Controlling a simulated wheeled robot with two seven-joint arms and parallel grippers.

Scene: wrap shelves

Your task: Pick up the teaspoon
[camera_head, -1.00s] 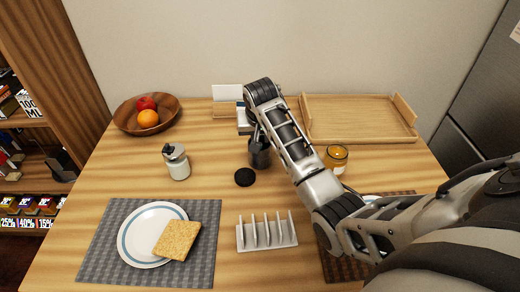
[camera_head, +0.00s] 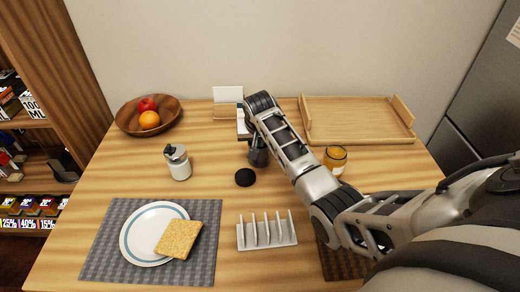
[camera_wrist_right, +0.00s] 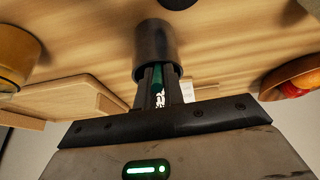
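No teaspoon can be made out for sure. My right gripper (camera_wrist_right: 158,88) points at a dark cylindrical cup (camera_wrist_right: 153,48) in the right wrist view, its fingertips at the cup's near edge. A narrow green piece with white marks (camera_wrist_right: 158,80) shows between the fingers; I cannot tell whether they grip it or whether it is a spoon handle. In the head view the dark cup (camera_head: 258,157) stands behind the black disc, partly hidden by my right arm. My left gripper is not in view.
A black disc (camera_head: 245,177), a lidded jar (camera_head: 178,162), a toast rack (camera_head: 266,234), an orange jar (camera_head: 335,158), a wooden tray (camera_head: 358,118) and a fruit bowl (camera_head: 149,116) stand around. A plate (camera_head: 134,242) with toast (camera_head: 178,239) lies on a grey mat (camera_head: 103,265).

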